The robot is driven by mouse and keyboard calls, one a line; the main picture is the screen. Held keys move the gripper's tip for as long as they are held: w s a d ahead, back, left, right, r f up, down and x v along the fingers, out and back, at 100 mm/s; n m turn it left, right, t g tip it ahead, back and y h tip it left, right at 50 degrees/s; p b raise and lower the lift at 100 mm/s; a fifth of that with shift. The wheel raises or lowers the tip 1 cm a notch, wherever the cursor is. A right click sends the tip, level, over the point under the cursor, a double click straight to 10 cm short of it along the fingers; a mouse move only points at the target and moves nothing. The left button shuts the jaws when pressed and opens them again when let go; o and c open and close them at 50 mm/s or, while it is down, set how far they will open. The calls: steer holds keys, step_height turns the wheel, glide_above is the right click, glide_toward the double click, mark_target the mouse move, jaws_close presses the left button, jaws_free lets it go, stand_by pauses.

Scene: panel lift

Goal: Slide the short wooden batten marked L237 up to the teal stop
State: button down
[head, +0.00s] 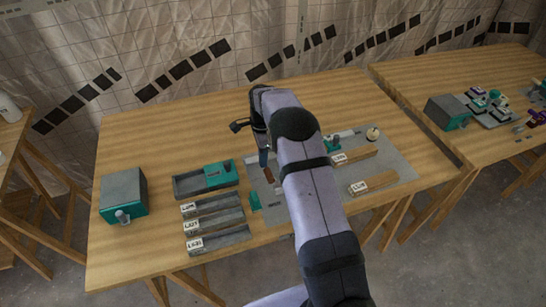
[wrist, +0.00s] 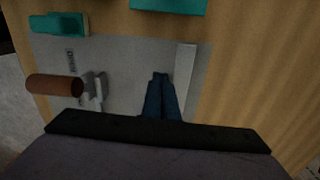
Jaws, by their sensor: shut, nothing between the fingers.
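Two short wooden battens lie on the grey mat right of my arm in the head view: an upper one (head: 358,155) and a lower one (head: 384,181). Each has a white label at its left end; the print is too small to tell which is L237. A teal block (head: 253,200) stands at the mat's left edge; I cannot tell whether it is the stop. Another teal piece (head: 331,141) shows beside my arm. My gripper (head: 264,158) is shut and empty, left of both battens. Its blue fingertips (wrist: 160,76) are over the mat in the wrist view.
A brown handle (wrist: 54,86) on a metal clamp (wrist: 97,90) is left of my fingers, with a pale strip (wrist: 185,78) to their right. Labelled grey trays (head: 218,220), a teal-and-grey box (head: 124,194) and a grey bin (head: 188,187) stand left. My arm hides the mat's middle.

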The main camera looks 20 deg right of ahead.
step_height(320, 180, up, 10)
steer(key=b, duration=0.1)
steer(key=shift+d+f+b, duration=0.15)
steer(key=shift+f+b, duration=0.05)
steer(key=shift+b, duration=0.15)
steer(key=s+a+n, duration=0.2)
steer(key=s+n, duration=0.7)
steer(key=s, duration=0.7)
steer(key=s+a+n+p, duration=0.1)
steer(key=s+a+n, duration=0.2)
steer(key=s+n, duration=0.6)
steer(key=s, duration=0.8)
steer(key=shift+f+n, duration=0.3)
